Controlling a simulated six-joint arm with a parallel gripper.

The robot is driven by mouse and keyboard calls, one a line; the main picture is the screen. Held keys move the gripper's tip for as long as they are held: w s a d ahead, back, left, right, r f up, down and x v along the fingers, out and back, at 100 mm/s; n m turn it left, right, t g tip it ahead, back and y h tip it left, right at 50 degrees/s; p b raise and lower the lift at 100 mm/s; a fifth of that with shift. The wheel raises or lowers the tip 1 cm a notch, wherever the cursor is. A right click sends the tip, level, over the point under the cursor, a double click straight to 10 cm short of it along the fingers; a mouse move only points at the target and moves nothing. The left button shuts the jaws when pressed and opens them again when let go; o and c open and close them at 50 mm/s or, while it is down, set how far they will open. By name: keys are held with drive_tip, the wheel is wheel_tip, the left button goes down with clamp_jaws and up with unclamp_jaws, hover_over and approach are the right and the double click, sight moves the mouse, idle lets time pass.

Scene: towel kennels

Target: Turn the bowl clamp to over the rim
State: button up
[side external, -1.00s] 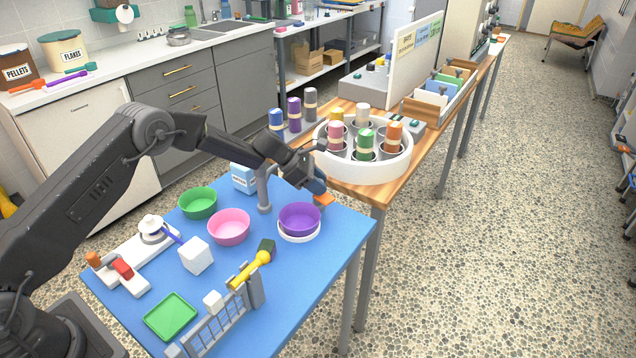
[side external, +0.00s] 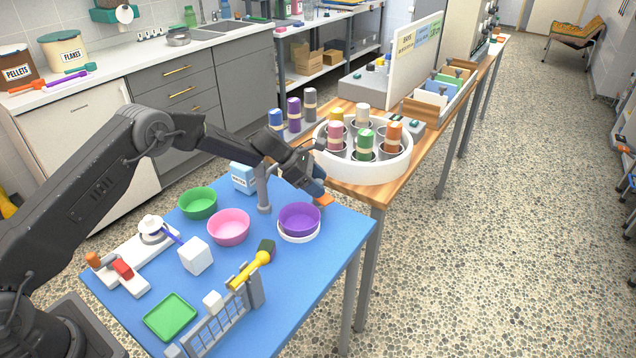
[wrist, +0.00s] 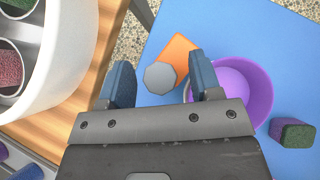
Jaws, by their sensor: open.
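The bowl clamp has a flat orange piece (side external: 325,199) at the far right corner of the blue table. In the wrist view the orange piece (wrist: 179,48) lies left of the purple bowl (wrist: 262,88), close to its rim. A grey eight-sided knob (wrist: 160,77) overlaps it. My gripper (wrist: 163,82) is open, with one blue finger on each side of the knob. In the side view my gripper (side external: 318,184) is low beside the purple bowl (side external: 299,216), which sits in a white holder (side external: 299,237). I cannot tell whether the fingers touch the knob.
A grey post (side external: 264,192) stands left of the purple bowl. Pink (side external: 229,226) and green (side external: 197,203) bowls, a white cube (side external: 196,255) and a yellow-handled brush (side external: 252,269) share the table. A round white rack (side external: 365,172) of towel rolls is close behind my gripper.

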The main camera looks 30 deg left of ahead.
drive_tip(key=v, duration=1.3)
drive_tip(key=shift+a+r, duration=0.15)
drive_tip(key=shift+r, duration=0.05)
drive_tip(key=d+r+m+y, duration=0.2)
drive_tip(key=d+m+y, duration=0.85)
drive_tip(key=m, duration=0.75)
drive_tip(key=shift+g+h, duration=0.25)
drive_tip(key=shift+g, duration=0.05)
drive_tip(key=x, duration=1.2)
drive_tip(key=shift+w+d+f, duration=0.1)
drive_tip(key=shift+w+f, duration=0.2)
drive_tip(key=shift+w, duration=0.05)
